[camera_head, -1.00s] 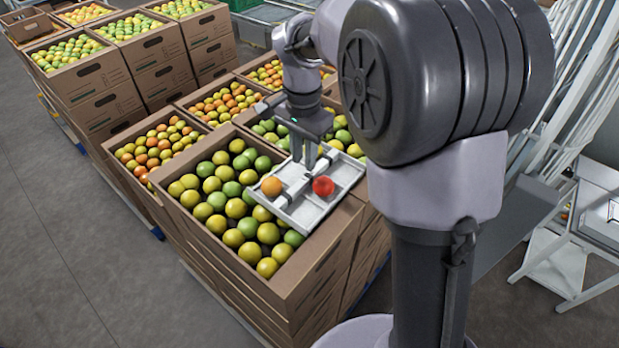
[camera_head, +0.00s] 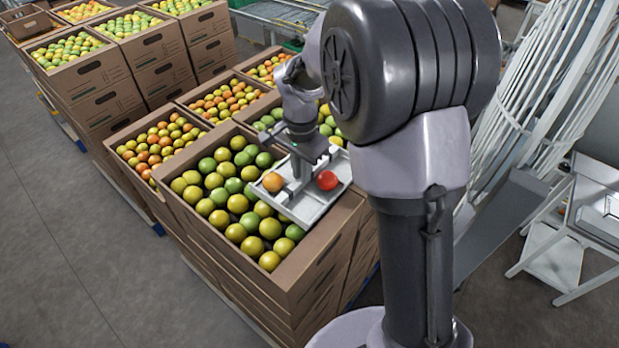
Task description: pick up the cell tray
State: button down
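The cell tray (camera_head: 297,211) is light grey and shallow, with raised dividers. It rests on top of an open carton of green and yellow tomatoes, towards the carton's right side. An orange tomato (camera_head: 273,182) sits in its left part and a red tomato (camera_head: 327,180) in its right part. My gripper (camera_head: 299,174) points down over the middle of the tray, with its fingers at or just above the central divider. The gripper body and arm hide part of the tray's far side. I cannot tell whether the fingers are apart or closed on the divider.
The carton under the tray (camera_head: 305,276) stands on a stack. Neighbouring cartons of orange and green tomatoes (camera_head: 150,184) adjoin it. More stacked cartons (camera_head: 90,73) stand at the back left. A white frame (camera_head: 575,262) is at the right. Grey floor (camera_head: 80,250) is clear at the left.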

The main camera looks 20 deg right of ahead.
jog(key=shift+s+f, duration=0.5)
jog(key=shift+f, duration=0.25)
jog(key=r+p, duration=0.1)
jog(key=w+r, duration=0.1)
jog(key=r+p, duration=0.1)
jog(key=shift+w+d+r+p, duration=0.2)
jog(key=shift+w+p, duration=0.1)
jog(key=shift+w, duration=0.05)
jog(key=shift+d+r, duration=0.25)
jog(key=shift+d, duration=0.5)
jog(key=w+d+p, duration=0.1)
jog(key=d, duration=0.3)
jog(key=w+d+r+p, duration=0.1)
jog(key=w+d+p, duration=0.1)
jog(key=d, duration=0.3)
jog(key=w+d+p, duration=0.2)
jog(key=d, duration=0.2)
jog(key=shift+d+r, duration=0.15)
jog(key=shift+d, duration=0.1)
jog(key=shift+c, duration=2.2)
grip_release()
